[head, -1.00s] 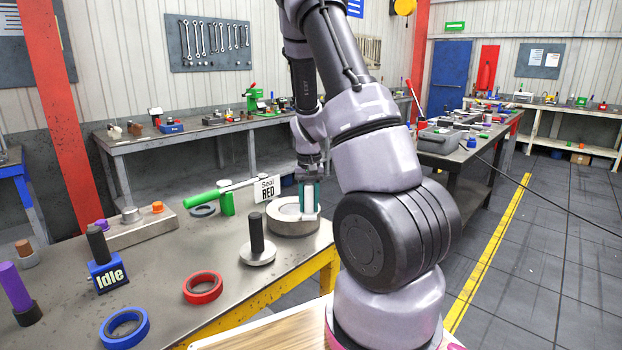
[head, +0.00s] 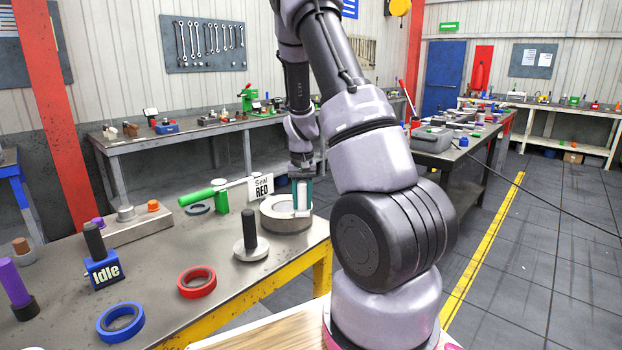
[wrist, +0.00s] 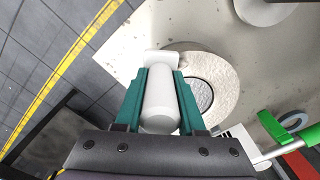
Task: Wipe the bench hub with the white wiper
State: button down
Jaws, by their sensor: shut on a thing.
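The bench hub (head: 287,223) is a round grey metal ring with a raised top, standing near the far right corner of the bench. My gripper (head: 302,192) is shut on the white wiper, with its teal fingers on both sides of the handle. The white wiper (wrist: 160,100) points down, and its flat foot lies over the hub's edge in the wrist view. The hub's top face (wrist: 228,80) and dark centre show beside the wiper. I cannot tell for certain whether the wiper's foot touches the hub.
A "Seal RED" sign (head: 261,187) and a green-handled tool (head: 203,195) stand left of the hub. A black-handled disc (head: 250,240), red ring (head: 196,282), blue ring (head: 120,322) and "Idle" block (head: 104,272) lie nearer on the bench (head: 165,262).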

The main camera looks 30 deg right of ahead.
aim_at(304, 183)
jog(key=shift+s+d, duration=0.1)
jog(key=shift+s, duration=0.2)
jog(key=shift+s+r, duration=0.15)
jog(key=shift+r, duration=3.95)
